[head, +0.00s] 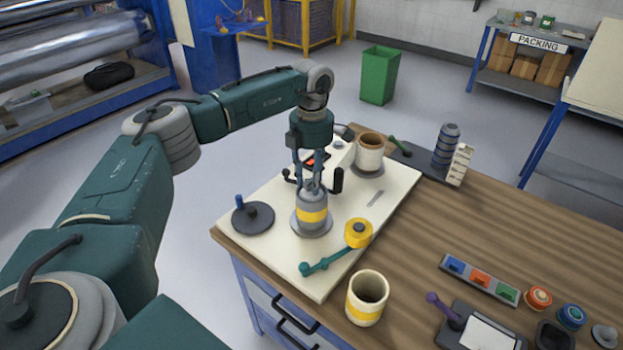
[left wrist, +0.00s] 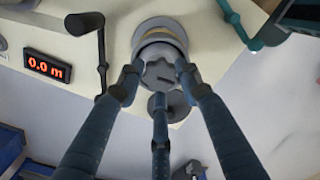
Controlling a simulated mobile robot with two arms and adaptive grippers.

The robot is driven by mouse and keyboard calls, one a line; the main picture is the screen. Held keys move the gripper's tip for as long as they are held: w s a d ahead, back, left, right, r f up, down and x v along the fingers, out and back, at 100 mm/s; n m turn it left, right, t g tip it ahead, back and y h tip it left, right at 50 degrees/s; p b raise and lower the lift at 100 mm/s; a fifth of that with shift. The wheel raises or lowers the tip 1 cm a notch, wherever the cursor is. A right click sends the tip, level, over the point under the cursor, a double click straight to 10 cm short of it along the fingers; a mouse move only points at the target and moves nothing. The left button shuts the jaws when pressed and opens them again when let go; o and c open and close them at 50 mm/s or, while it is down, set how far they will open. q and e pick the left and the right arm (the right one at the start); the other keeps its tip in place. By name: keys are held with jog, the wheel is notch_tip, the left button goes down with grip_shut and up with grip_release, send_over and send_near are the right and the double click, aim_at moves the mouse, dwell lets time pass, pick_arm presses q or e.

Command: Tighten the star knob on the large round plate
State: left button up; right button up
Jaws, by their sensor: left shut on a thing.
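A grey roller with a yellow band (head: 313,214) stands upright on a pale round plate (head: 323,231) on the white machine board. The star knob (left wrist: 159,76) sits on top of it, grey and lobed, seen from above in the left wrist view; in the head view the fingers mostly hide it. My left gripper (head: 313,184) points straight down over the roller. Its three fingers (left wrist: 157,84) surround the star knob and are shut on it. My right gripper is in neither view.
A black crank (head: 337,180) and a red-lit display (left wrist: 48,66) are close by. A dark disc with a blue peg (head: 256,220) is left. A yellow roller on a teal lever (head: 358,233) and a cream cup (head: 367,298) are in front. Wood at right is partly clear.

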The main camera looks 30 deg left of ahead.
pick_arm(q)
jog(key=shift+w+r+m, duration=0.15)
jog(key=shift+r+m, duration=0.05)
jog(key=shift+m, duration=0.1)
dwell(0.4)
jog(key=o, duration=1.1)
jog(key=shift+c, duration=0.2)
jog(key=shift+o, duration=0.4)
jog(key=shift+f, duration=0.1)
notch_tip(320, 180, up, 12)
